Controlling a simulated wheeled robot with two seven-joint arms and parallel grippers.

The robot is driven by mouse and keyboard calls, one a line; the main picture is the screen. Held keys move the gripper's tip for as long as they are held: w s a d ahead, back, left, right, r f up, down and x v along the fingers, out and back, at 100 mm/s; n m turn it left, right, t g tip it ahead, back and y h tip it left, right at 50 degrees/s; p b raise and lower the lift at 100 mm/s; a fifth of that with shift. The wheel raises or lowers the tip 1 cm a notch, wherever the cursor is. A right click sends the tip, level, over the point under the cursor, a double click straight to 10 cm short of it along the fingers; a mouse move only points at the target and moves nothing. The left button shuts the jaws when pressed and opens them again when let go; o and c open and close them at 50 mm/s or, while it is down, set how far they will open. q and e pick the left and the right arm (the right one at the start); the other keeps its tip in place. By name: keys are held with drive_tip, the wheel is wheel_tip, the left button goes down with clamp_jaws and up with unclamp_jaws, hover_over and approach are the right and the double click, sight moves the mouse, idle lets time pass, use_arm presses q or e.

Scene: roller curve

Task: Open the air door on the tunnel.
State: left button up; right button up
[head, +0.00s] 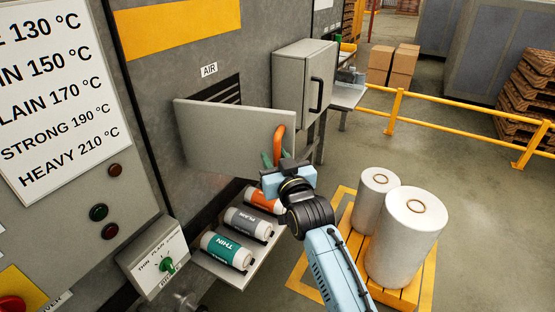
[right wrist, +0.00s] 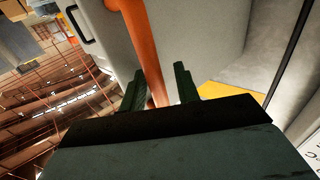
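The air door (head: 225,138) is a flat grey panel under the "AIR" label (head: 209,70) on the tunnel wall. It stands ajar, swung out from the wall, with a dark slotted opening (head: 222,92) showing above and behind it. Its orange handle (head: 279,143) is on the right edge. My right gripper (head: 275,158) is at the handle's lower end. In the right wrist view, the orange handle (right wrist: 141,45) passes between my two dark green fingers (right wrist: 162,85), close to the left one, with a gap to the right one. My left gripper is out of view.
Below the door, a shelf holds orange, grey "PLAIN" and green "THIN" rolls (head: 228,250). A selector box (head: 155,258) is at lower left. A grey cabinet (head: 303,80) stands right of the door. White rolls (head: 405,235) stand on a yellow pallet at right.

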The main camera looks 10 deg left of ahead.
drive_tip(key=shift+s+d+f, duration=0.1)
drive_tip(key=shift+d, duration=0.05)
drive_tip(key=shift+s+d, duration=0.1)
drive_tip(key=shift+s, duration=0.05)
drive_tip(key=b+v, duration=0.1)
drive_tip(key=v, duration=1.1)
drive_tip(key=shift+s, duration=0.4)
drive_tip(key=shift+c, duration=0.2)
